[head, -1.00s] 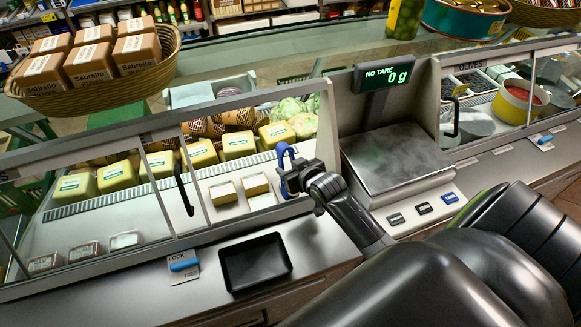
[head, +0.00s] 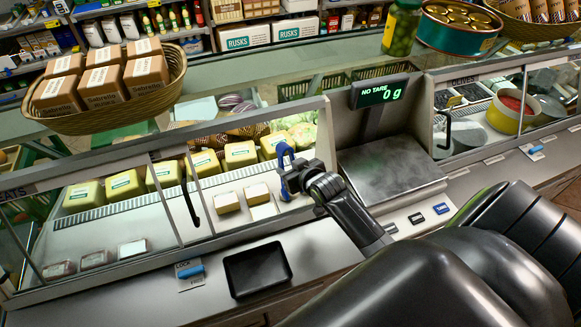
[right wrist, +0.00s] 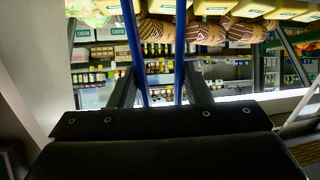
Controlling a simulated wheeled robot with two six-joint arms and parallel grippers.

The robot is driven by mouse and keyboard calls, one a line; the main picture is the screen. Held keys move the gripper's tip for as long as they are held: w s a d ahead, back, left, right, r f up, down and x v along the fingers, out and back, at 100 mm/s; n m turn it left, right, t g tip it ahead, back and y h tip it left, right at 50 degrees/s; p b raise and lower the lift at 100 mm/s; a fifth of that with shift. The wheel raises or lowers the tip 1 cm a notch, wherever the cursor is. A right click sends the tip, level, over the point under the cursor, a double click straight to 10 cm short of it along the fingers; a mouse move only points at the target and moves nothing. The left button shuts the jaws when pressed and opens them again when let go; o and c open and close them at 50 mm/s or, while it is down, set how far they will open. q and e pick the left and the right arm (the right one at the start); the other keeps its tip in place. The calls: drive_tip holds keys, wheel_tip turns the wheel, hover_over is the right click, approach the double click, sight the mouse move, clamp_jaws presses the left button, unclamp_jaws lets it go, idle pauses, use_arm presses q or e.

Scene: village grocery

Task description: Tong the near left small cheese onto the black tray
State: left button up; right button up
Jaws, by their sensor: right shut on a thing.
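The small cheeses are pale yellow blocks inside the glass-fronted case, a left one (head: 227,201) and a right one (head: 257,193) in the head view. White pieces lie just in front of them. My right gripper (head: 297,180) is shut on blue tongs (head: 283,153) at the right end of the case opening, to the right of the small cheeses and apart from them. The blue tong arms (right wrist: 178,55) stand apart in the right wrist view, with no cheese between them. The black tray (head: 232,278) lies empty on the counter in front of the case. My left gripper is not in view.
Larger yellow cheeses (head: 124,185) line the case behind. A black-handled glass panel (head: 166,220) stands left of the small cheeses. The scale (head: 390,168), its display (head: 386,92) reading 0 g, stands right of my gripper. A basket of boxes (head: 170,85) sits on top.

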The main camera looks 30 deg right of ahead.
drive_tip(key=shift+s+a+r+p, duration=0.15)
drive_tip(key=shift+s+r+p, duration=0.05)
drive_tip(key=shift+s+p, duration=0.35)
drive_tip(key=s+a+r, duration=0.1)
drive_tip(key=s, duration=0.6)
drive_tip(key=s+a+p, duration=0.1)
drive_tip(key=s+a, duration=0.1)
drive_tip(key=s, duration=0.5)
drive_tip(key=shift+s+a+r, duration=0.25)
drive_tip(key=shift+r, duration=0.1)
